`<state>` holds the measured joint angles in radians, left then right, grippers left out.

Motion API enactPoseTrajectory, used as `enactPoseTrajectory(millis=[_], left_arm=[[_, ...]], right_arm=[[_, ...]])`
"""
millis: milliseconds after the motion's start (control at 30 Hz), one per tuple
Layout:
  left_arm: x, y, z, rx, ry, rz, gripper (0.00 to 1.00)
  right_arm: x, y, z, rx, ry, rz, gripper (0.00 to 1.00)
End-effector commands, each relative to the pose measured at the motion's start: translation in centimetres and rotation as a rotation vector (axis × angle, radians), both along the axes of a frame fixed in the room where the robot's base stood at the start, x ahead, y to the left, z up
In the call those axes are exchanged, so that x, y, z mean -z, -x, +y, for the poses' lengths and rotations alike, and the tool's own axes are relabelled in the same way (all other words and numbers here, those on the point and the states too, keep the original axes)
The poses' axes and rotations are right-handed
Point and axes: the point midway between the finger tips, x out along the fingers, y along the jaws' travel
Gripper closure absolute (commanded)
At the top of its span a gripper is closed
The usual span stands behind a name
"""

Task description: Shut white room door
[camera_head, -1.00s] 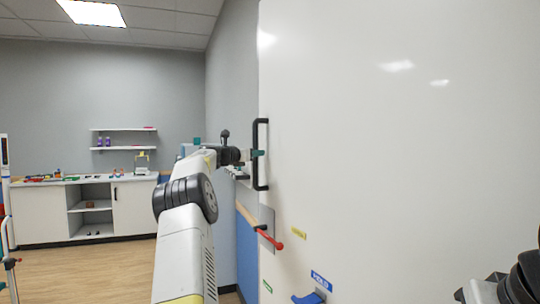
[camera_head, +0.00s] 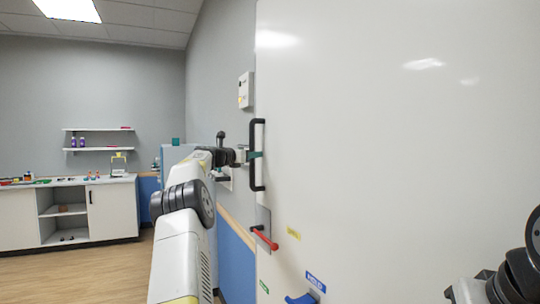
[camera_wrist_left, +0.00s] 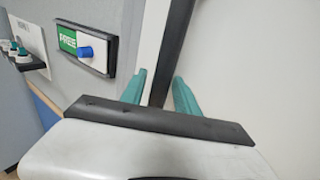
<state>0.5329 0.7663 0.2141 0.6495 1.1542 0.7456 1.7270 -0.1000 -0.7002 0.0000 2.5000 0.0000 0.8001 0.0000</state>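The white door (camera_head: 400,150) fills the right half of the head view; its left edge stands in front of the grey wall. A black vertical bar handle (camera_head: 257,155) is near that edge. My left gripper (camera_head: 254,154) is at the handle's middle. The latch side and door frame are not clearly seen. My right arm shows at lower right; its gripper is out of view.
A red lever (camera_head: 264,238) and a blue piece (camera_head: 302,298) are low on the door. A white wall box (camera_head: 246,90) is beside the door edge. A sign with a blue knob (camera_wrist_left: 86,52) is on the wall. A counter (camera_head: 75,212) stands far left; the floor before it is clear.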

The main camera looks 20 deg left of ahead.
Motion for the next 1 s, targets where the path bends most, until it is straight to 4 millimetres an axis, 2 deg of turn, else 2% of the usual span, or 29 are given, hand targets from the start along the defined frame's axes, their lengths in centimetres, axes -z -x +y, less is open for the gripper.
enactPoseTrajectory(millis=[333, 467, 900, 1000], left_arm=[[-0.3, 0.1, 0.0, 0.000, 0.001, -0.005, 0.57], [-0.4, 0.8, 0.3, -0.002, 0.002, -0.004, 0.57], [-0.3, 6.3, 2.1, -0.003, 0.001, -0.003, 0.57], [-0.2, 7.1, 2.3, -0.001, 0.000, -0.003, 0.57]], right_arm=[[0.0, 0.0, 0.0, 0.000, 0.000, 0.000, 1.00], [0.0, 0.0, 0.0, 0.000, 0.000, 0.000, 1.00], [0.0, 0.0, 0.0, 0.000, 0.000, 0.000, 1.00], [0.0, 0.0, 0.0, 0.000, 0.000, 0.000, 1.00]])
